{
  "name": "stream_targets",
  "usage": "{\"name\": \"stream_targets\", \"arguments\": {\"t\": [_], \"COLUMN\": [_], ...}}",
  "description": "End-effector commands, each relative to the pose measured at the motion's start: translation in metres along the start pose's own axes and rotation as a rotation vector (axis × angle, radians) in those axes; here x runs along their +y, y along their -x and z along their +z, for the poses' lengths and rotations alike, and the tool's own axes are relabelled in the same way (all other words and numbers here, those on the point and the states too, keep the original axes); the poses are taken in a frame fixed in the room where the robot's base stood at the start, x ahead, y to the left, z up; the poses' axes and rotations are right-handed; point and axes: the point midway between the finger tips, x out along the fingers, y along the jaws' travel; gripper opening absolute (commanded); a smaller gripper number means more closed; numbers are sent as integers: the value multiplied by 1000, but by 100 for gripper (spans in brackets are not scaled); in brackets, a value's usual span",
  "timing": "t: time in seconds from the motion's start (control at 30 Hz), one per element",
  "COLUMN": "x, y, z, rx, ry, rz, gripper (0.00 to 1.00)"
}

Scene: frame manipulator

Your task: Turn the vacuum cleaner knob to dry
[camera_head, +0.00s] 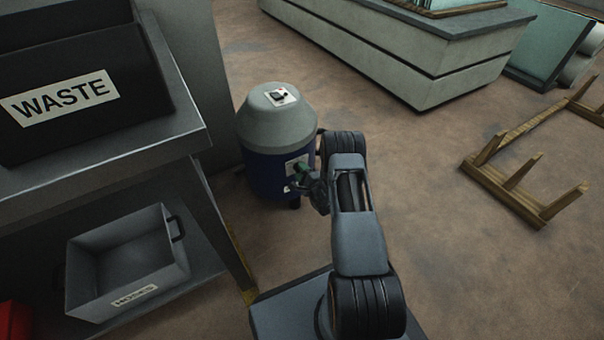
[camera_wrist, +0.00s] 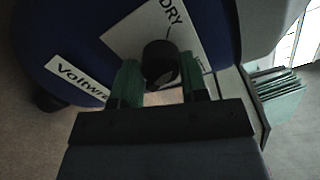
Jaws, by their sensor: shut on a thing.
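The vacuum cleaner (camera_head: 275,118) stands on the floor, with a grey domed top and a dark blue body. It also fills the upper part of the wrist view (camera_wrist: 75,32). Its black knob (camera_wrist: 160,60) sits on a white label plate (camera_wrist: 130,38), where the word DRY reads beside the knob. My gripper (camera_wrist: 160,82) has green fingers, one on each side of the knob, and is shut on it. In the head view my gripper (camera_head: 302,178) is at the front of the body and hides the knob. Which way the knob points is hard to tell.
A metal shelf (camera_head: 150,145) stands close on the left, with a black WASTE bin (camera_head: 75,95) on top and a grey HOSES box (camera_head: 130,260) below. A wooden frame with legs (camera_head: 505,190) lies at right. Open floor lies right of my arm.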

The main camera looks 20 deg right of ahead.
Motion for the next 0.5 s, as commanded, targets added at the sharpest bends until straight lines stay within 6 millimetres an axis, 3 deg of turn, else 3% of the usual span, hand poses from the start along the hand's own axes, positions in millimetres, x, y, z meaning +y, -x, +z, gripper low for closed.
{"name": "stream_targets", "arguments": {"t": [0.5], "x": [2], "y": [0], "z": [0], "rx": [12], "ry": [320], "rz": [1], "gripper": [16]}}
